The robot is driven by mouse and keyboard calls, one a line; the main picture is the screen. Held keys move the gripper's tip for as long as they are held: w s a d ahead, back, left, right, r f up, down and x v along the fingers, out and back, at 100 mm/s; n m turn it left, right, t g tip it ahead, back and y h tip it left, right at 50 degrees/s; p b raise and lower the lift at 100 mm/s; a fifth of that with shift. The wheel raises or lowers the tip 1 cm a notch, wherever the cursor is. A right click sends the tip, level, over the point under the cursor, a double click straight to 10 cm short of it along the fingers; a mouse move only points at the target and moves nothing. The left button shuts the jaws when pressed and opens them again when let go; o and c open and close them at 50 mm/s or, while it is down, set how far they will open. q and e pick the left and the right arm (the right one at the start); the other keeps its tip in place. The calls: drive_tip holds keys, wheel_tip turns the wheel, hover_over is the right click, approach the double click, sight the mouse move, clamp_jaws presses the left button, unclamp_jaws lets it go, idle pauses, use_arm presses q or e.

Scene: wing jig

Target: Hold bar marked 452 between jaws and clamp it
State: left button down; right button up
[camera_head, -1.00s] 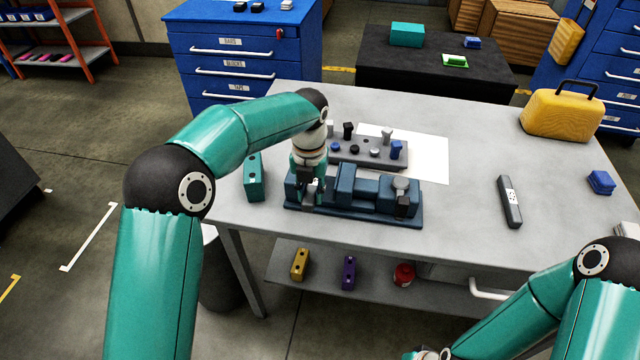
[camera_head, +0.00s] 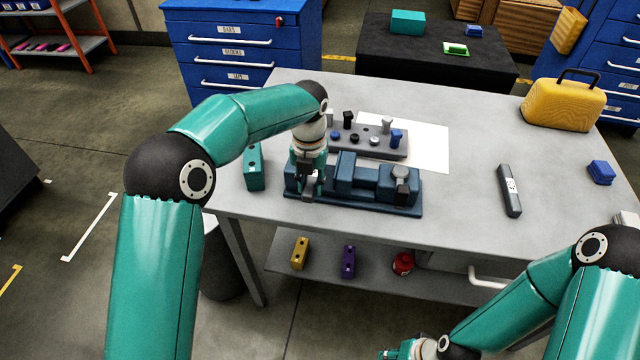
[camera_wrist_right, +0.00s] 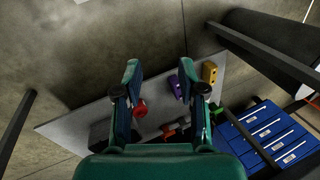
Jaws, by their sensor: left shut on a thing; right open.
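The blue vise (camera_head: 347,170) stands on the grey table, its jaws spread along its base and a grey-topped clamp part (camera_head: 402,175) at its right end. My left gripper (camera_head: 309,193) points down at the vise's left end and is shut on a small grey piece, probably the bar; the fingers hide most of it, and no number can be read. Another grey bar (camera_head: 510,190) with a small unreadable label lies apart on the table's right side. My right gripper (camera_wrist_right: 160,82) is open and empty in the right wrist view, low beside the table front.
A grey rack (camera_head: 370,146) with several pegs stands just behind the vise. A teal block (camera_head: 253,168) is left of it. A yellow case (camera_head: 563,104) and blue pads (camera_head: 601,172) are at the right. The lower shelf (camera_head: 325,278) holds yellow and purple blocks and a red jar.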

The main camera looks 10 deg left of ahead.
drive_tip(key=shift+o, duration=0.9)
drive_tip(key=w+a+r+n+h, duration=0.1)
drive_tip(key=w+a+r+n, duration=0.75)
drive_tip(key=n, duration=1.05)
drive_tip(key=m+t+h, duration=0.1)
drive_tip(key=m+h, duration=0.2)
drive_tip(key=h, duration=0.1)
approach(404, 188)
drive_tip(key=f, duration=0.2)
drive_tip(key=w+f, duration=0.1)
drive_tip(key=f, duration=0.2)
drive_tip(key=shift+w+d+f, duration=0.15)
drive_tip(key=shift+d, duration=0.1)
drive_tip(key=m, duration=0.1)
drive_tip(key=m+g, duration=0.1)
drive_tip(key=m, duration=0.1)
drive_tip(key=shift+d+r+m, duration=0.25)
drive_tip(key=shift+r+m, duration=0.05)
drive_tip(key=shift+w+f+m+g+y, duration=0.1)
drive_tip(key=shift+f+m+g+y, duration=0.15)
drive_tip(key=shift+m+y, duration=0.3)
wheel_tip(404, 188, down, 7)
drive_tip(key=shift+r, duration=0.2)
